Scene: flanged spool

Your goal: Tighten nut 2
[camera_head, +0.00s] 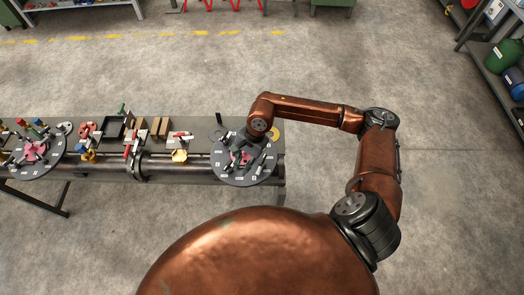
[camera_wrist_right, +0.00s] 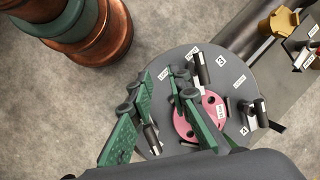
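The flange (camera_head: 226,175) is a dark round plate at the right end of the bench, with white labels and a pink hub (camera_wrist_right: 185,121). It also shows in the right wrist view (camera_wrist_right: 215,62). My right gripper (camera_head: 245,152) is over the flange. In the right wrist view its green fingers (camera_wrist_right: 160,100) are apart. A short grey stud (camera_wrist_right: 152,138) shows between them, close to the left finger; I cannot tell if they touch. Upright dark studs stand near labels 3 (camera_wrist_right: 221,62) and 4 (camera_wrist_right: 244,131). Label 2 and its nut cannot be made out. My left gripper is out of view.
A pipe (camera_head: 190,172) runs along the bench with valves, wooden blocks (camera_head: 160,127) and a yellow part (camera_head: 179,156). A second labelled flange (camera_head: 22,166) is at the left. Shelving stands at the upper right. The floor around is clear.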

